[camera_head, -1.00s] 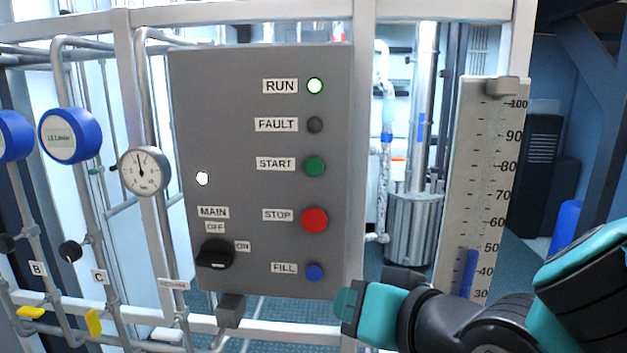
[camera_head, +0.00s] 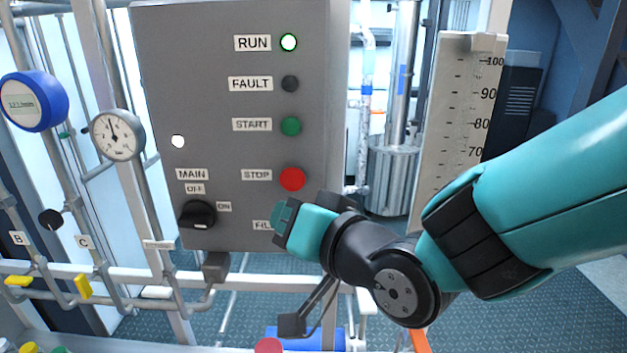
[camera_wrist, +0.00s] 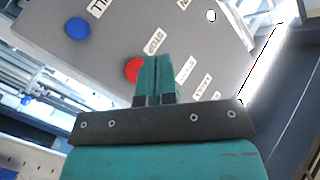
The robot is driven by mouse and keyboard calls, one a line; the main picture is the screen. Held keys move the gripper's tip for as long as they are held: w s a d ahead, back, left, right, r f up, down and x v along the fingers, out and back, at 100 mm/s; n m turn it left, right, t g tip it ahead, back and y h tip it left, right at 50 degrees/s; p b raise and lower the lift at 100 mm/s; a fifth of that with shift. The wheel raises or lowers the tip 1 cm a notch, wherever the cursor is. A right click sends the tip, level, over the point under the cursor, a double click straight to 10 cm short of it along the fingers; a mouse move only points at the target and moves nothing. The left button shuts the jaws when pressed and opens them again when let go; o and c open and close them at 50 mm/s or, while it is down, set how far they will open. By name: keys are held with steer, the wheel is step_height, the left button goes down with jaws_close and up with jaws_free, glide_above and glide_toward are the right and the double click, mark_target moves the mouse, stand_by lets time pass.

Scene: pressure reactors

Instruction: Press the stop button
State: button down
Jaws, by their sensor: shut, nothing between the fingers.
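The red stop button (camera_head: 292,179) sits on the grey control panel (camera_head: 215,110), right of its STOP label, below the green start button (camera_head: 290,126). In the wrist view the red button (camera_wrist: 133,70) is partly hidden behind the left side of my gripper (camera_wrist: 157,62). My gripper's fingers are shut together with nothing between them and point at the panel. In the head view my gripper (camera_head: 278,215) is in front of the panel, just below the stop button, covering the fill button. I cannot tell whether the fingertips touch the panel.
A black MAIN switch (camera_head: 198,214) is at the panel's lower left. The blue fill button (camera_wrist: 77,28) shows in the wrist view. A scale board (camera_head: 455,120) stands to the right.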

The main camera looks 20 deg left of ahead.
mark_target(293, 191)
steer(key=shift+w+a+b, duration=0.15)
steer(key=shift+w+a, duration=0.05)
steer(key=shift+w, duration=0.65)
steer(key=shift+w+a+b, duration=0.1)
steer(key=shift+w+a, duration=0.1)
steer(key=shift+w, duration=0.7)
steer(key=shift+w+a+b, duration=0.15)
steer(key=shift+w+a, duration=0.05)
steer(key=shift+w, duration=0.65)
steer(key=shift+w+a, duration=0.1)
steer(key=shift+w, duration=0.3)
steer(key=shift+w+a+b, duration=0.1)
steer(key=shift+w+b, duration=0.3)
steer(key=shift+w, duration=0.1)
stand_by(0.6)
steer(key=shift+s, duration=0.1)
steer(key=shift+s+d, duration=0.2)
steer(key=shift+s, duration=0.6)
